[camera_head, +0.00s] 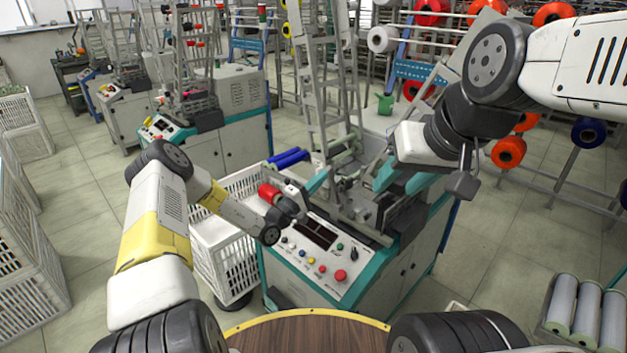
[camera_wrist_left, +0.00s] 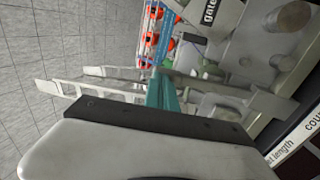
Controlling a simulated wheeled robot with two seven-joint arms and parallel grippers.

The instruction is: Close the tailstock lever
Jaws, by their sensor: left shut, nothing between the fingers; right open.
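The winding machine (camera_head: 392,275) stands in front of me, with its winding head and metal frame on top. I cannot clearly pick out the tailstock lever; a round dark-capped part on a grey block (camera_wrist_left: 290,18) shows in the left wrist view. My left gripper (camera_head: 292,204) is shut and empty at the machine's left end, beside a red cylinder (camera_head: 268,193); whether it touches anything is unclear. Its pale body fills the bottom of the left wrist view. My right gripper (camera_head: 464,172) is open, above the machine's right side, apart from the head.
The control panel (camera_head: 316,250) with buttons and a red knob faces me. A white crate (camera_head: 225,255) stands left of the machine, with blue tubes (camera_head: 287,158) behind. A round wooden table (camera_head: 305,335) is at the front. Grey spools (camera_head: 587,312) lie at lower right.

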